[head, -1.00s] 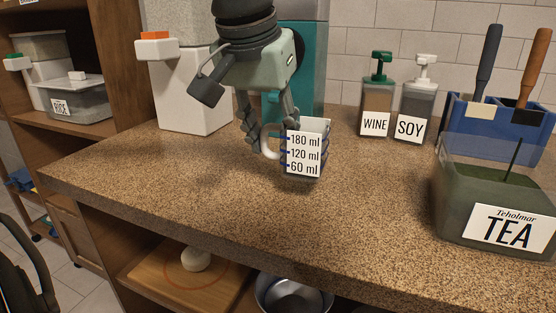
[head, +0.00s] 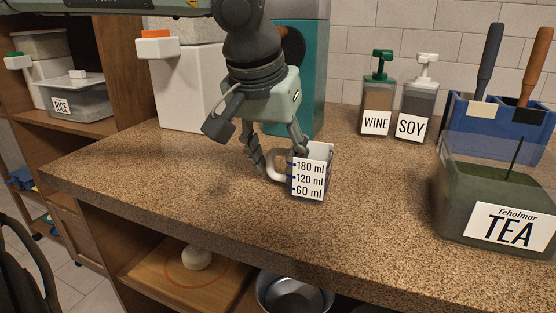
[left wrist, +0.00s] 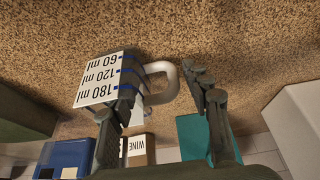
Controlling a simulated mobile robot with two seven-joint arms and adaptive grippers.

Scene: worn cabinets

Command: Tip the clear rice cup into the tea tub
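The clear measuring cup (head: 311,180), with white ml markings and a pale handle, is upright over the worktop near the middle. In the left wrist view the cup (left wrist: 105,80) appears upside down. One finger is at the rim by the wall, the other outside the handle. I cannot tell whether the cup's base touches the worktop, and its contents are not clear. The tea tub (head: 470,212), see-through with dark green contents and a TEA label, stands at the right. My right gripper is out of view.
WINE (head: 377,95) and SOY (head: 418,100) pump bottles and a blue holder (head: 462,112) with upright handles stand at the back right. White and teal containers stand behind my left gripper. A rice box (head: 80,98) sits on the left shelf. The worktop (head: 370,200) between cup and tub is clear.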

